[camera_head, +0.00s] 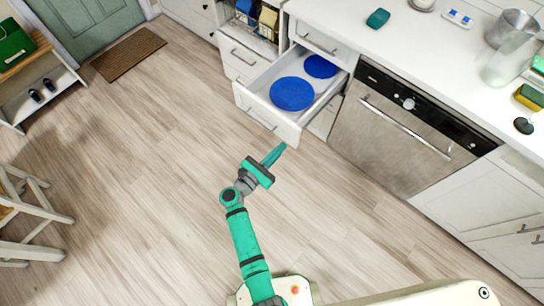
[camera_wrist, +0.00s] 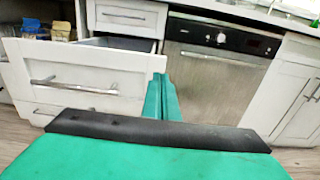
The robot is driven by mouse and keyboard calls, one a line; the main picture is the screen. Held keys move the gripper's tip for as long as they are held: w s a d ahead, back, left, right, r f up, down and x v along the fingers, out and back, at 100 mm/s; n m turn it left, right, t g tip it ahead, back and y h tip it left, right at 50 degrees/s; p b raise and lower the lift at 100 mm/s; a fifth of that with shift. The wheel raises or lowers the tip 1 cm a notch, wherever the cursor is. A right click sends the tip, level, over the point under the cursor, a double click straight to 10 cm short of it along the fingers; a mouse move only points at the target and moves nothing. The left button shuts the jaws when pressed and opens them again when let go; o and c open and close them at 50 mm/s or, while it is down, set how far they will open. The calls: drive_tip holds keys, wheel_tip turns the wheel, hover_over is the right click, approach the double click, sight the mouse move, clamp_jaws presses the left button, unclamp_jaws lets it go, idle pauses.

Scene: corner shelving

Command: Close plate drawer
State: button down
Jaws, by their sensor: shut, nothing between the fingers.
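The plate drawer (camera_head: 277,118) is pulled out from the white cabinet, with two blue plates (camera_head: 292,94) lying flat inside. Its white front with a bar handle also shows in the wrist view (camera_wrist: 120,72), to the left of my fingers. My gripper (camera_head: 275,154) is shut and empty. In the head view its fingertips are close to the right end of the drawer front, on the near side. In the wrist view the fingers (camera_wrist: 162,98) overlap the drawer front's right edge. I cannot tell whether they touch it.
The dishwasher (camera_head: 400,130) stands right of the drawer, with a bar handle across its front. An open compartment with cartons (camera_head: 258,22) lies to the left. A wooden stool (camera_head: 30,215) stands at far left. The wooden floor (camera_head: 150,150) before the drawer is clear.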

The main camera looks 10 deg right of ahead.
sight(296, 132)
drive_tip(key=x, duration=0.6)
drive_tip(key=shift+w+d, duration=0.15)
